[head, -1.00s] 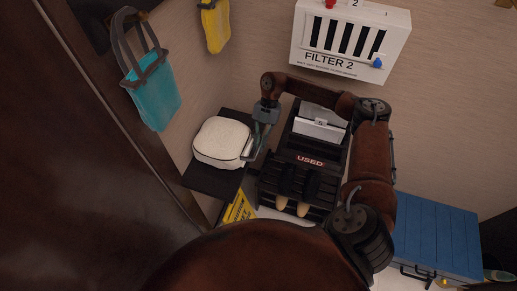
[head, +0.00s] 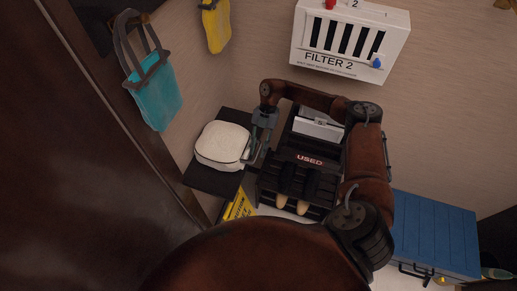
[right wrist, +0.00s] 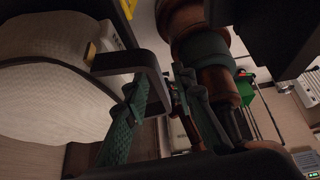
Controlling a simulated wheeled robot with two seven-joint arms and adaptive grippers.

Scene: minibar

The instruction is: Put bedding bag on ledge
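The bedding bag (head: 221,144) is a cream, rounded, quilted bag with a dark trim. It sits on the dark ledge (head: 212,182) against the wall, left of centre in the head view. My right gripper (head: 257,158) is at the bag's right side, its two fingers spread with a gap between them. In the right wrist view the bag (right wrist: 50,80) fills the left side. A dark loop, possibly its handle, is by one finger; whether they touch is unclear. My left gripper is not in view.
A black rack marked USED (head: 308,160) stands right of the ledge, under my right arm. A white FILTER 2 box (head: 350,42) is on the wall above. A teal bag (head: 156,95) hangs at left. A blue chest (head: 435,235) is at lower right.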

